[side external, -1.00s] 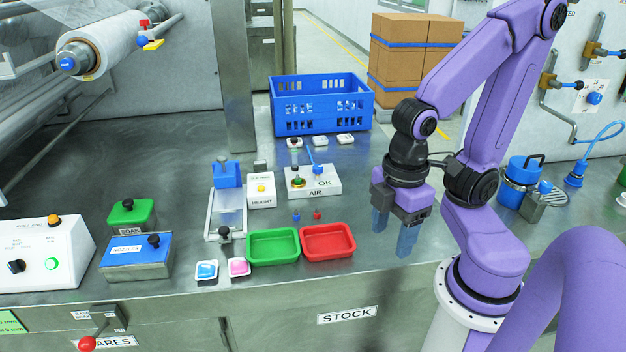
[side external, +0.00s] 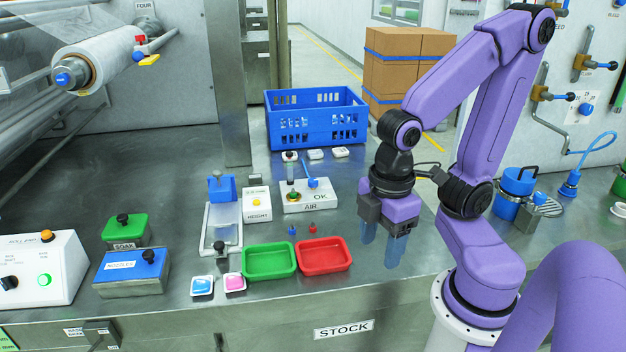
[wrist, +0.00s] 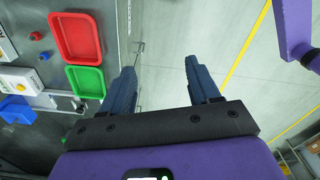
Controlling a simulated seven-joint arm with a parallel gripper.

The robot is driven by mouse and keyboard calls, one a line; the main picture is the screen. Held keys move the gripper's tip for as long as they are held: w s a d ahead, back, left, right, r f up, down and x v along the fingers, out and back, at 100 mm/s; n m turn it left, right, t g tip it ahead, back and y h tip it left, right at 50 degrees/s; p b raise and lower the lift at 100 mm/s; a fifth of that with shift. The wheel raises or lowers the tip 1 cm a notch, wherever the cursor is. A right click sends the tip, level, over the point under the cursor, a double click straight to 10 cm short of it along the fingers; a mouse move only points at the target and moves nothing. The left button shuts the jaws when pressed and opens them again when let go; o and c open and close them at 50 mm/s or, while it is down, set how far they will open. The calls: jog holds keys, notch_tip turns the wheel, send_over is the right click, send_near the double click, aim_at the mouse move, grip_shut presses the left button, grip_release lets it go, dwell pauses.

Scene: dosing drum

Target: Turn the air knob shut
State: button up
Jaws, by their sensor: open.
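The white box marked AIR (side external: 309,202) stands on the steel bench, left of my gripper in the side view. It carries a clear upright tube with a dark and green fitting (side external: 292,196) at its left and a blue lever-like part (side external: 312,183) at its back. Which part is the air knob, and its setting, I cannot tell. My gripper (side external: 382,238) is open and empty, fingers pointing down, right of the red tray and apart from the box. In the wrist view the open fingers (wrist: 160,72) have nothing between them.
A red tray (side external: 347,263) and a green tray (side external: 245,270) lie in front of the AIR box, with small blue and red pegs (side external: 313,229) behind them. The HEIGHT box (side external: 257,212) stands close to its left. A blue crate (side external: 275,130) is behind.

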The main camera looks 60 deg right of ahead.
jog(key=w+r, duration=0.3)
jog(key=w, duration=0.9)
jog(key=w+d, duration=0.6)
jog(key=w, duration=0.6)
jog(key=n, duration=0.2)
send_over(313, 180)
jog(key=shift+h, duration=0.3)
notch_tip(313, 180, down, 18)
jog(key=shift+r, duration=0.1)
jog(key=c, duration=1)
